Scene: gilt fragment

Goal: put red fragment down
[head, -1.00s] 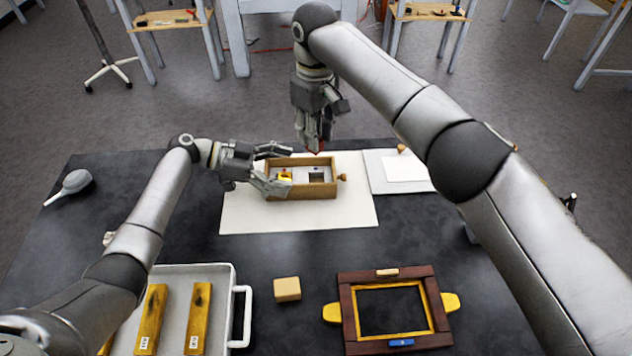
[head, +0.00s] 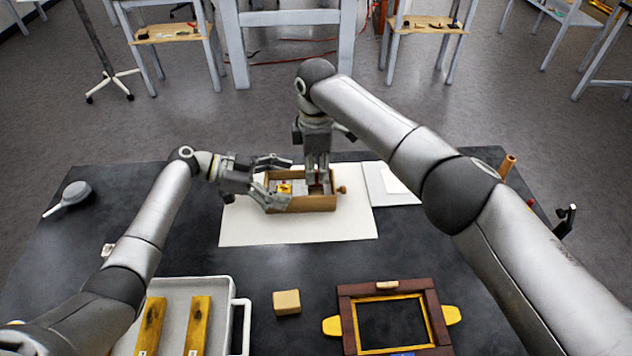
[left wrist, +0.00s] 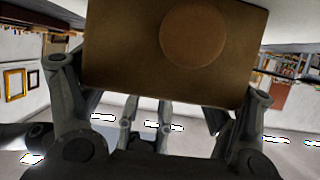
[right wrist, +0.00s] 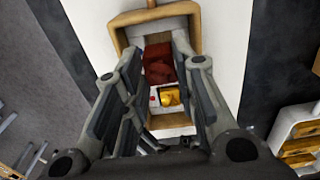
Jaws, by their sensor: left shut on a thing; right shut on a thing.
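The wooden box (head: 303,204) with a round knob at its right end stands on the white sheet. My left gripper (head: 280,183) is shut on the box, a finger on each long side. In the left wrist view the box's brown end (left wrist: 130,50) fills the space between the fingers. My right gripper (head: 318,184) points down into the right part of the box. It is shut on the dark red fragment (right wrist: 160,62), which shows between its fingers in the right wrist view. Whether the fragment touches the box floor cannot be told. A gold piece (right wrist: 169,97) sits in the box's other part.
A white tray (head: 238,320) with gilt strips is at the front left. A tan block (head: 287,302) and a dark red frame (head: 345,320) lie in front. A white pad (head: 378,186) lies right of the box. A grey bulb blower (head: 76,195) lies far left.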

